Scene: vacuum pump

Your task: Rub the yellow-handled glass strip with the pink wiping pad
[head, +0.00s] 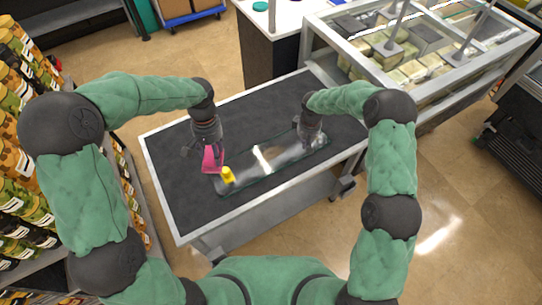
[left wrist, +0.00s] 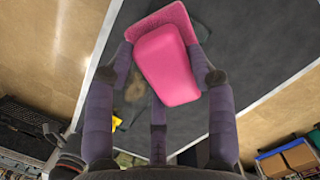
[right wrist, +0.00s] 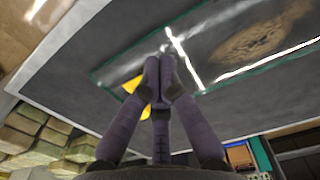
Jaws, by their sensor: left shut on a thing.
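The clear glass strip (head: 285,157) lies flat on the dark table. Its yellow handle (head: 228,175) is at the near left end. More yellow (right wrist: 133,85) shows beside my right fingers in the right wrist view. A brown smudge (right wrist: 262,36) shows on the glass. My left gripper (head: 207,147) is shut on the pink wiping pad (left wrist: 168,68), by the strip's left end. The pad (head: 212,158) is just behind the yellow handle; whether it touches the glass is unclear. My right gripper (right wrist: 162,68) has its fingertips together at the strip's right end; their contact is partly hidden.
The dark table (head: 178,200) has a pale raised edge and free room left of and in front of the strip. A glass display case (head: 415,65) adjoins it at the right back. Shelves of packaged goods (head: 20,130) stand at the left.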

